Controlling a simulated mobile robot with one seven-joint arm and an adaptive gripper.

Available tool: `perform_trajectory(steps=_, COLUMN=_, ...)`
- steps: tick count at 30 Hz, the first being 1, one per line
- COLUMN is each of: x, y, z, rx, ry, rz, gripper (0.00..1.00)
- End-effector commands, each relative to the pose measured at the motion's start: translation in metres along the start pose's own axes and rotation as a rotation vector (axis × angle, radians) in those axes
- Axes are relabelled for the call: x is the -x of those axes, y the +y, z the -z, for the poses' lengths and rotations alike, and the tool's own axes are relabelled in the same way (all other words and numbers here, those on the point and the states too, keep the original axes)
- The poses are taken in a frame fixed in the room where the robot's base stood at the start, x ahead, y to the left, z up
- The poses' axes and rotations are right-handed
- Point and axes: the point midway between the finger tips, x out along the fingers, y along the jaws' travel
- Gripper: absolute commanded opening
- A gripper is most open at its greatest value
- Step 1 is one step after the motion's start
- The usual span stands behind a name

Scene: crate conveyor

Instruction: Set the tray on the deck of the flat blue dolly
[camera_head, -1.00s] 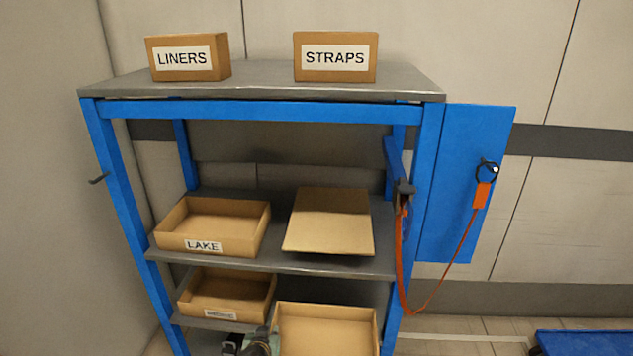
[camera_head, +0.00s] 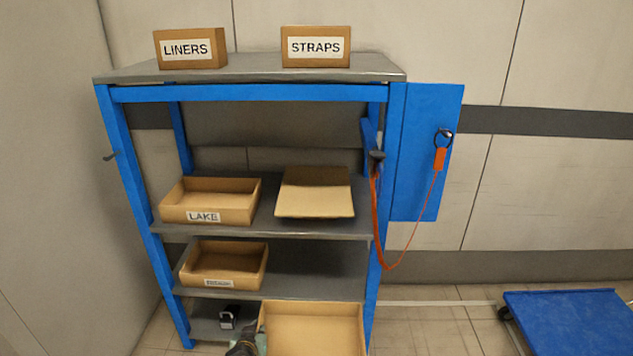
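The tray (camera_head: 312,306) is an open, shallow cardboard-brown box at the bottom centre, cut off by the lower picture edge. It looks empty and about level, in front of the rack's lower shelves. My gripper (camera_head: 250,344) is at its left wall and appears shut on it; the fingertips are largely hidden. The flat blue dolly (camera_head: 575,322) is on the floor at the lower right, partly out of the picture. Its visible deck is bare, and a dark caster shows at its left corner.
A blue rack (camera_head: 250,94) holds a LAKE tray (camera_head: 235,216), a tilted brown box (camera_head: 315,205) and a lower labelled tray (camera_head: 222,283). A blue side panel (camera_head: 425,170) with an orange strap (camera_head: 402,250) projects right. Floor shows between rack and dolly.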

Motion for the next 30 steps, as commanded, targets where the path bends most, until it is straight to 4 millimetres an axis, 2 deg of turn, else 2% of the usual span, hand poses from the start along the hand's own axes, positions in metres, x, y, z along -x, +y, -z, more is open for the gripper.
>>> perform_trajectory(steps=1, x=0.000, y=0.000, z=0.001, rx=0.001, ry=0.001, rz=0.000, gripper=0.00)
perform_trajectory(steps=8, x=-0.007, y=0.054, z=-0.024, rx=0.010, ry=-0.029, rz=0.020, gripper=0.00)
perform_trajectory(steps=15, x=-0.004, y=0.126, z=-0.049, rx=0.017, ry=-0.024, rz=0.034, gripper=0.00)
perform_trajectory(steps=18, x=0.000, y=0.150, z=-0.055, rx=0.020, ry=-0.012, rz=0.035, gripper=0.00)
perform_trajectory(steps=22, x=0.004, y=0.165, z=-0.058, rx=0.024, ry=-0.001, rz=0.034, gripper=0.00)
perform_trajectory(steps=30, x=0.004, y=0.168, z=-0.058, rx=0.024, ry=0.002, rz=0.034, gripper=0.00)
